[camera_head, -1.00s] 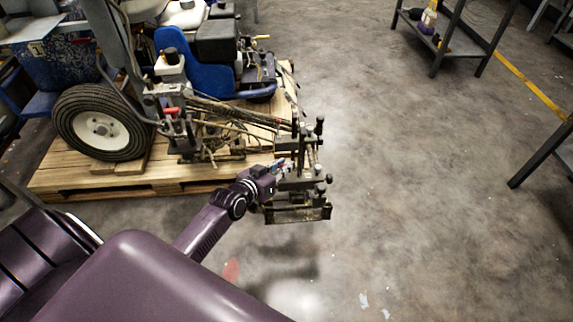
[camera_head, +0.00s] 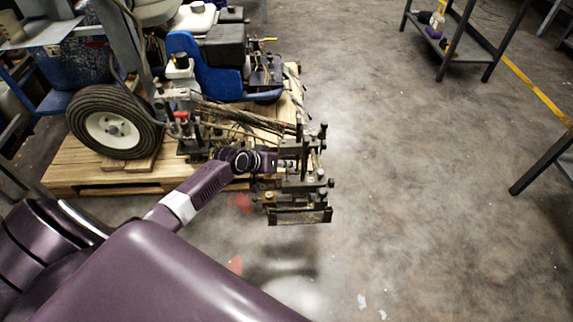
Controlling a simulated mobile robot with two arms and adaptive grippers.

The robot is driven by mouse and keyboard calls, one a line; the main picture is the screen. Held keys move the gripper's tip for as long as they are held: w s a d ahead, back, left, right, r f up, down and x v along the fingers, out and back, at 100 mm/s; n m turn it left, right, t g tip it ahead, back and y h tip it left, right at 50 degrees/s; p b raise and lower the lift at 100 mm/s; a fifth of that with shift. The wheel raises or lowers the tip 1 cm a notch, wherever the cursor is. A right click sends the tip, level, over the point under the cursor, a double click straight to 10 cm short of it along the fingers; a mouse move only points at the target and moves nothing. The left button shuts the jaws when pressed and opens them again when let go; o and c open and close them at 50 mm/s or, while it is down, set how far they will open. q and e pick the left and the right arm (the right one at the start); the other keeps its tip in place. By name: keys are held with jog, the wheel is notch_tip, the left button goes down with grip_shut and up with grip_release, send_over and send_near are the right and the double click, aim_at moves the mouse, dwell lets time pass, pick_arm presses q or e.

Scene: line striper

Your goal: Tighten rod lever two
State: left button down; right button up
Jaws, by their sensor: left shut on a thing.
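The line striper (camera_head: 214,60) stands on a wooden pallet, with a blue body and a large wheel. Its spray bracket (camera_head: 300,215) juts out past the pallet's right end, with rods and several dark knobs. My left arm reaches in from the lower left. My left gripper (camera_head: 276,160) is at the left side of the bracket, shut on a small part there. The fingertips and the gripped part, perhaps a rod lever, are too small and covered to make out; which lever it is I cannot tell. My right gripper is not in view.
The wooden pallet (camera_head: 75,185) lies under the striper, and the large wheel (camera_head: 115,122) stands at its left. A metal shelf (camera_head: 470,45) with bottles is at the upper right. The concrete floor (camera_head: 430,200) right of the bracket is clear.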

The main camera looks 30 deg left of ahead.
pick_arm(q)
jog(key=shift+w+a+f+n+g+h+b, duration=0.2)
jog(key=shift+w+a+n+g+h+b, duration=0.1)
jog(key=shift+g, duration=0.25)
jog(key=shift+w+a+f+n+g+h+b, duration=0.2)
jog(key=shift+w+g+h, duration=0.1)
jog(key=shift+g, duration=0.25)
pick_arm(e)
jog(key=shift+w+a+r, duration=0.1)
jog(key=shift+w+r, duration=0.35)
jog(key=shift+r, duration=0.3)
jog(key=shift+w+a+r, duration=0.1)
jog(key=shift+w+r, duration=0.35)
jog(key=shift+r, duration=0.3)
pick_arm(q)
jog(key=c, duration=1.9)
grip_release()
jog(key=shift+f, duration=0.1)
jog(key=v, duration=1.2)
jog(key=shift+w, duration=0.1)
